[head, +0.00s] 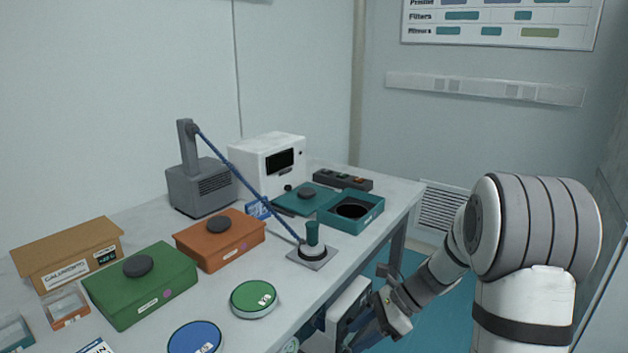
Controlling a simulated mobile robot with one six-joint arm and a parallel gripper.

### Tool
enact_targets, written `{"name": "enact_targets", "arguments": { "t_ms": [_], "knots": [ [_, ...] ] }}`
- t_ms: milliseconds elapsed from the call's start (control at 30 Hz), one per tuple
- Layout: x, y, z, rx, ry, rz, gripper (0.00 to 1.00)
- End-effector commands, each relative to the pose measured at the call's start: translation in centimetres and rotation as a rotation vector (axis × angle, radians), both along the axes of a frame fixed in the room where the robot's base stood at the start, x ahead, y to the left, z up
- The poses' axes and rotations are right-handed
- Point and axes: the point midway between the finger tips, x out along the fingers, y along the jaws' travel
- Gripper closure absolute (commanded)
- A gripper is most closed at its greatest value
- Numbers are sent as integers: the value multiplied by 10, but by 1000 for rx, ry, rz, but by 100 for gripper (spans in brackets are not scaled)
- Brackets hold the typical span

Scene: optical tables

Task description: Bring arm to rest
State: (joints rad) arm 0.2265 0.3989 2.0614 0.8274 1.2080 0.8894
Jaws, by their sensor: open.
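My arm comes in from the right. Its lower end reaches down beside the front edge of the table (318,298). My gripper (384,318) is low beside that edge, seen from above and small. It is open, and I see nothing held between the fingers. Its lower part is partly hidden by my own arm parts and the frame's bottom. It looks apart from the things on the table top.
The table holds a green box (142,287), an orange box (220,243), an open teal box (352,210), a green round tin (254,298), a blue round tin (195,338) and a grey device (200,188) with a blue cable to a post. Teal floor (425,318) lies right of the table.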

Motion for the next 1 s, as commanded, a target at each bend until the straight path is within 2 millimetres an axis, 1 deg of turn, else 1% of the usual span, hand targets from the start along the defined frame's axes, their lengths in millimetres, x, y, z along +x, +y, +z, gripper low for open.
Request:
{"name": "enact_targets", "arguments": {
  "t_ms": [33,100,267,300,500,600,700,833,1000],
  "knots": [
    [-15,2,30,-50,-79,88,51],
    [-35,1,52,-117,-182,217,51],
    [-79,-6,100,-268,-409,523,51],
    [-89,-9,111,-305,-464,601,51],
    [-135,-26,162,-491,-711,1004,51],
    [-153,-35,182,-574,-806,1192,51],
    [-165,-43,196,-641,-872,1339,51],
    [-173,-47,205,-692,-918,1457,51],
    [-176,-49,206,-709,-931,1500,51]
  ]
}}
